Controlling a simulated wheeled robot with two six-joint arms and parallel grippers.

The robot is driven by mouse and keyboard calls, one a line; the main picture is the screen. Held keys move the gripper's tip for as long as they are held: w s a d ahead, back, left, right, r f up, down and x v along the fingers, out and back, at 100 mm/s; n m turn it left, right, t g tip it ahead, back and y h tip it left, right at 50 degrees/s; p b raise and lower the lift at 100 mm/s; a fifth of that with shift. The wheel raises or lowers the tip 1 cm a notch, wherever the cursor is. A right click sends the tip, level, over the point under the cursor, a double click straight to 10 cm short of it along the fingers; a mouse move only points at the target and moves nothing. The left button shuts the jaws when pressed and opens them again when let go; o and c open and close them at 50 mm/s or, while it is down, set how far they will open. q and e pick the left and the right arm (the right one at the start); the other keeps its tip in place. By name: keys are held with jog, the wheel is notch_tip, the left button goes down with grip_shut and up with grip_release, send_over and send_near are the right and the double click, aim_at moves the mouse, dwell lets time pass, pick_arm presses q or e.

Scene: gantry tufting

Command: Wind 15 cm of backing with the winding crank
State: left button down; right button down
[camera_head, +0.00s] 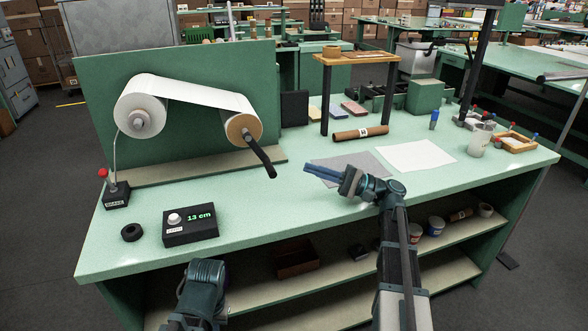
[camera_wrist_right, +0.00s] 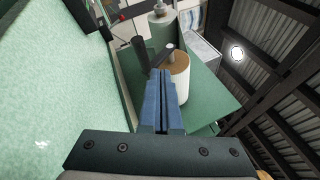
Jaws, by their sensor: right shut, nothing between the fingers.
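The winding crank (camera_head: 260,154) is a dark bar on the front of the right-hand roll, slanting down to the right to a black handle. It also shows in the right wrist view (camera_wrist_right: 157,52). White backing (camera_head: 205,95) stretches from the full left roll (camera_head: 140,107) to the right-hand roll (camera_head: 242,129) on the green panel. The counter box (camera_head: 190,226) reads 13 cm. My right gripper (camera_head: 308,172) is shut and empty, pointing left, a short way right of the handle and not touching it. My left arm shows at the bottom; its fingers are not in view.
A lever with a red knob (camera_head: 115,188) and a black ring (camera_head: 131,232) stand at the left of the bench. Grey and white sheets (camera_head: 416,156), a brown roll (camera_head: 360,133) and a small shelf (camera_head: 345,58) lie to the right. The front middle of the bench is clear.

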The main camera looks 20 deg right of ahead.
jog(key=s+d, duration=0.2)
jog(key=d, duration=0.4)
jog(key=shift+s+d, duration=0.25)
jog(key=shift+s, duration=0.15)
